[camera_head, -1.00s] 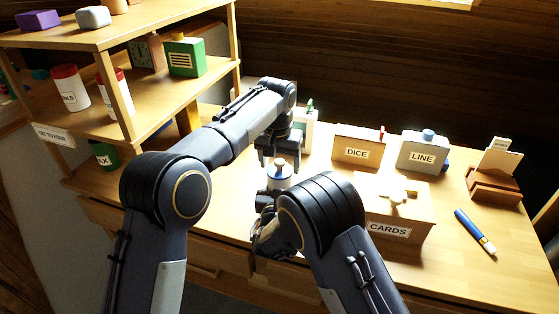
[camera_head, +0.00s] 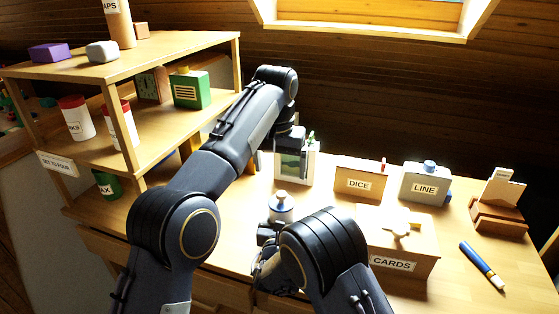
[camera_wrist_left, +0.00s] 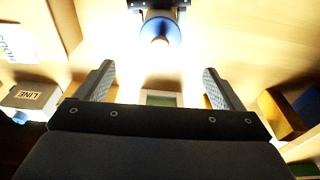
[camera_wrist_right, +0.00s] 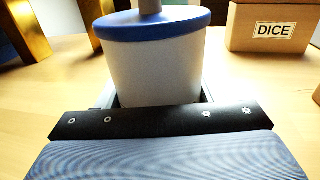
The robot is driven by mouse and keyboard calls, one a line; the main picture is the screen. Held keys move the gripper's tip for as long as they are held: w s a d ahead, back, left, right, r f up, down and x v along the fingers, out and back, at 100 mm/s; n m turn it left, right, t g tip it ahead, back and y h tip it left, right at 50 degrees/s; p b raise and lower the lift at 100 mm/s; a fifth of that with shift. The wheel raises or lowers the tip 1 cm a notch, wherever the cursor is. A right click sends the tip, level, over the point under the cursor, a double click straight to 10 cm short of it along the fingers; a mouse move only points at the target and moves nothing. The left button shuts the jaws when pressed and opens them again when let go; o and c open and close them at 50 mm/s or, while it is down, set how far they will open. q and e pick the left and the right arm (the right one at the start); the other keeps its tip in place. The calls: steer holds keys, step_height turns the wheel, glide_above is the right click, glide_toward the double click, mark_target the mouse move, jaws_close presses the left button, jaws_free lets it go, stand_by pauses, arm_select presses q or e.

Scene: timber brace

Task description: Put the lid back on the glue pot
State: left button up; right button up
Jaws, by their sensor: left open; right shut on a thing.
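The glue pot (camera_head: 281,214) is a pale cylinder standing on the bench. Its blue lid with a grey knob (camera_head: 281,198) sits on its top and looks level in the right wrist view (camera_wrist_right: 152,25). My right gripper (camera_wrist_right: 155,100) is shut on the pot's body; in the head view its fingers are mostly hidden by my arm. My left gripper (camera_wrist_left: 160,85) is open and empty, apart from the lid and behind the pot in the head view (camera_head: 290,158). The pot and lid also show at the top of the left wrist view (camera_wrist_left: 160,38).
A white-framed object (camera_head: 311,165) stands behind the left gripper. The DICE box (camera_head: 360,178), LINE container (camera_head: 424,182) and CARDS box (camera_head: 398,247) stand to the right. A shelf unit (camera_head: 150,62) rises at left. A blue marker (camera_head: 481,264) lies on the clear right part of the bench.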

arm_select(q)
steer(key=shift+s+r, duration=0.15)
steer(key=shift+r, duration=0.7)
arm_select(e)
steer(key=o, duration=1.5)
steer(key=shift+c, duration=0.2)
steer(key=shift+s, duration=0.1)
arm_select(q)
steer(key=shift+f, duration=0.25)
arm_select(e)
steer(key=s, duration=0.5)
steer(key=s+a, duration=0.1)
steer(key=s, duration=0.1)
steer(key=shift+s, duration=0.3)
